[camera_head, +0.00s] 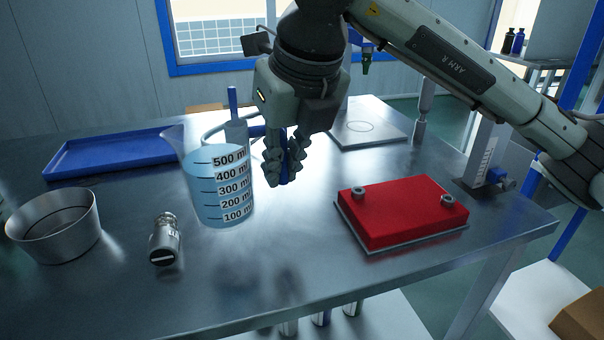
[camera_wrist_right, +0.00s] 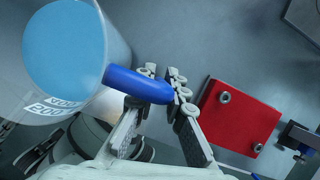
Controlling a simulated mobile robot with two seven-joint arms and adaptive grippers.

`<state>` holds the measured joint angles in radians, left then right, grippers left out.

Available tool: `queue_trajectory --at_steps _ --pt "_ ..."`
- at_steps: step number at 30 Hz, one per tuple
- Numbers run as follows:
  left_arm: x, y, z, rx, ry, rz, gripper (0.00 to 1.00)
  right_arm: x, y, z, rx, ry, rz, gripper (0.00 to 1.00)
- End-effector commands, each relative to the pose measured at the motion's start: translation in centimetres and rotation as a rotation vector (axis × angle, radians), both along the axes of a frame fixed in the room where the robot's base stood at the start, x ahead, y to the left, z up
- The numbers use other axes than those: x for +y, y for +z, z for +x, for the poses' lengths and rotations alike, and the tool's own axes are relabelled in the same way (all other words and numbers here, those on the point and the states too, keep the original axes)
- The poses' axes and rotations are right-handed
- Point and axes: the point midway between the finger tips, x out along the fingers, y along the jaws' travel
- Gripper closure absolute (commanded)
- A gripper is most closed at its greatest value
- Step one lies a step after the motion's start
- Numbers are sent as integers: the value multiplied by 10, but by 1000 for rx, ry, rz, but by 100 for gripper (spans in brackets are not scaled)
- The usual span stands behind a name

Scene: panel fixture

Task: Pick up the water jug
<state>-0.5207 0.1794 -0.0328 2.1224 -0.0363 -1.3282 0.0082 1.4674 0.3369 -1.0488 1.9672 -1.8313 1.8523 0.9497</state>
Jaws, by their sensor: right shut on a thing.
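The water jug (camera_head: 218,190) is a clear measuring beaker holding blue water, with marks up to 500 ml, a spout at its upper left and a blue handle (camera_wrist_right: 137,84). It stands roughly upright over the left middle of the table; I cannot tell whether its base touches the top. My right gripper (camera_head: 286,172) is at the jug's right side, its fingers shut around the blue handle. In the right wrist view the fingertips (camera_wrist_right: 163,88) close on the handle from both sides, with the water surface (camera_wrist_right: 66,46) at upper left. My left gripper is not in view.
A metal bowl (camera_head: 52,228) and a small metal cylinder (camera_head: 164,243) lie left and in front of the jug. A blue tray (camera_head: 110,153) is behind it. A red block (camera_head: 400,212) sits on the right. The front middle table (camera_head: 270,285) is clear.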

Motion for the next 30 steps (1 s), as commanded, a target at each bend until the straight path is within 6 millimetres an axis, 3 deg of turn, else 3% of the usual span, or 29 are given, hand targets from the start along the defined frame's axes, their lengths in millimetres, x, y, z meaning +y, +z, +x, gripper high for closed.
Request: queue_trajectory --at_steps 15,30 --pt "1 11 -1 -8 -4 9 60 47 31 -20 -3 0 2 100" --pt "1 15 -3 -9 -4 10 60 67 44 -28 -2 -1 2 100"
